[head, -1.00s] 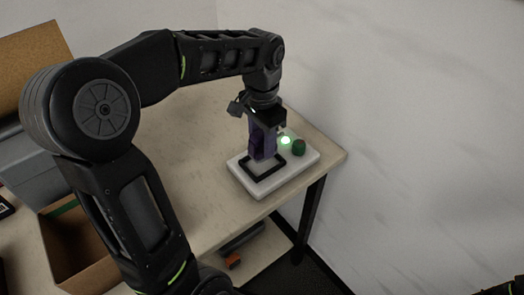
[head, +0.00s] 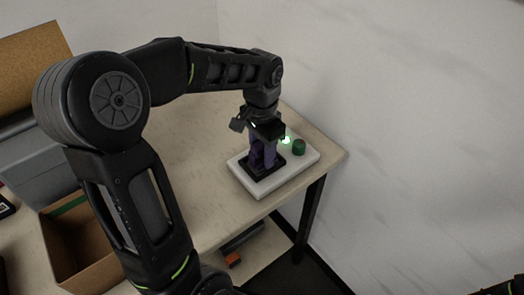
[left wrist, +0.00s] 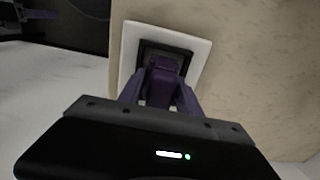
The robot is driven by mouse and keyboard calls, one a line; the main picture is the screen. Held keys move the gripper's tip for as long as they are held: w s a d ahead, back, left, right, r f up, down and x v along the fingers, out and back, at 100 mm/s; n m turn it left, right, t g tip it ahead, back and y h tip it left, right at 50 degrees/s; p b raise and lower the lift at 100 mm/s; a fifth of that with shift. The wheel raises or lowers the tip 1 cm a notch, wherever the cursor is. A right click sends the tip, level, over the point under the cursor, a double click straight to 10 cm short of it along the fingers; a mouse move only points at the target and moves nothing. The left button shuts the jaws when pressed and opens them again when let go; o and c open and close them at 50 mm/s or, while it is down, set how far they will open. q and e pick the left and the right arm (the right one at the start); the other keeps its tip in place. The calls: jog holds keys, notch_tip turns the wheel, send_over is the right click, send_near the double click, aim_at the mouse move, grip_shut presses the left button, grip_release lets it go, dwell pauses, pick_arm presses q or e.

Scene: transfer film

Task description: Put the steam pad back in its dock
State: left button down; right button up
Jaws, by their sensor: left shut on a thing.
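The steam pad is a purple block, seen in the head view (head: 257,157) and in the left wrist view (left wrist: 166,66). It stands roughly upright, its lower end inside the black square frame of the dock (head: 266,175); whether it rests on the bottom is hidden. The dock's frame (left wrist: 147,48) sits on a white base (head: 296,171). My left gripper (head: 263,157) is shut on the pad from above, its purple fingers on either side. My right gripper does not show clearly.
A lit green lamp (head: 286,140) and a green knob with a reddish top (head: 299,147) are on the white base behind the dock. The base lies near the table's right corner by a white wall. An open cardboard box (head: 78,240) and a grey bin (head: 38,165) stand left.

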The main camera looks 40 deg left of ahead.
pick_arm(q)
jog(key=c, duration=0.8)
grip_release()
jog(key=shift+c, duration=0.2)
notch_tip(320, 180, up, 12)
jog(key=shift+r, duration=0.15)
